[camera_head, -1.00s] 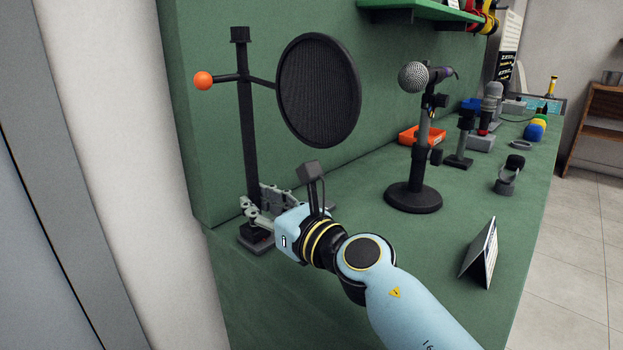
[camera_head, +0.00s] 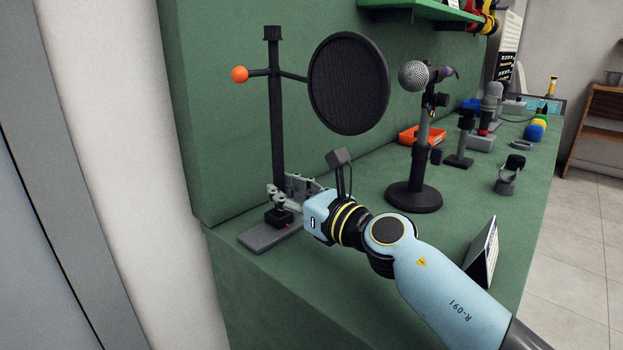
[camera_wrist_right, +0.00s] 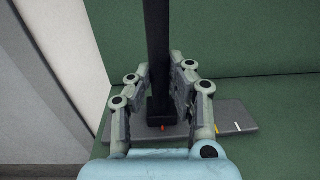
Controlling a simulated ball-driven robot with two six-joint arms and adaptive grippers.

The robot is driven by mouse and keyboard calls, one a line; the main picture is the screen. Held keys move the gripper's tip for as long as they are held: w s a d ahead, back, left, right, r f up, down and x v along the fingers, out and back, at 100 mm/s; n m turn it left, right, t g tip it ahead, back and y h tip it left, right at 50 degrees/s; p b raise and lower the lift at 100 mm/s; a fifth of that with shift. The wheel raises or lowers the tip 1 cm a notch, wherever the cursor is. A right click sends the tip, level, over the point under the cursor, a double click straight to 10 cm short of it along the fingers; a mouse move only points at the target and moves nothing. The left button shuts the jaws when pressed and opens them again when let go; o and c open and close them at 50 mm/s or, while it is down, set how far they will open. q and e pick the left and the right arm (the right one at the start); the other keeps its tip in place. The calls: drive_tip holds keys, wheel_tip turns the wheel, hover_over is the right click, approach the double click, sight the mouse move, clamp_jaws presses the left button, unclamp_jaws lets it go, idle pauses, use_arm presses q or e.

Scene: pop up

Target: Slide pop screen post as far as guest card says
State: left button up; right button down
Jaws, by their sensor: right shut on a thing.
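The pop screen post (camera_head: 276,120) stands upright on the green bench, with an orange ball (camera_head: 239,74) on its side arm and a round black mesh screen (camera_head: 349,84) to its right. Its foot sits on a flat grey rail (camera_head: 268,235); the post also shows in the right wrist view (camera_wrist_right: 157,60). My right gripper (camera_head: 290,190) is shut on the lower post, its fingers on both sides of it (camera_wrist_right: 160,88). The guest card (camera_head: 482,254) is a folded tent card at the bench's front right; its writing cannot be read. My left gripper is not in view.
A silver microphone (camera_head: 413,75) on a black stand (camera_head: 412,197) stands to the right of the screen. An orange tray (camera_head: 415,135), more microphones and coloured foam balls lie farther back. A green wall panel rises behind the post.

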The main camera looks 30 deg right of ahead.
drive_tip(key=shift+w+d+b, duration=0.3)
drive_tip(key=shift+w+d, duration=0.1)
drive_tip(key=shift+d, duration=0.7)
drive_tip(key=shift+w+d+b, duration=0.3)
drive_tip(key=shift+w+d, duration=0.1)
drive_tip(key=shift+d, duration=0.65)
drive_tip(key=shift+w+d+b, duration=0.3)
drive_tip(key=shift+w+d, duration=0.1)
drive_tip(key=shift+d, duration=0.7)
drive_tip(key=c, duration=1.2)
unclamp_jaws()
drive_tip(key=shift+s, duration=0.1)
drive_tip(key=v, duration=1.2)
drive_tip(key=shift+a, duration=0.1)
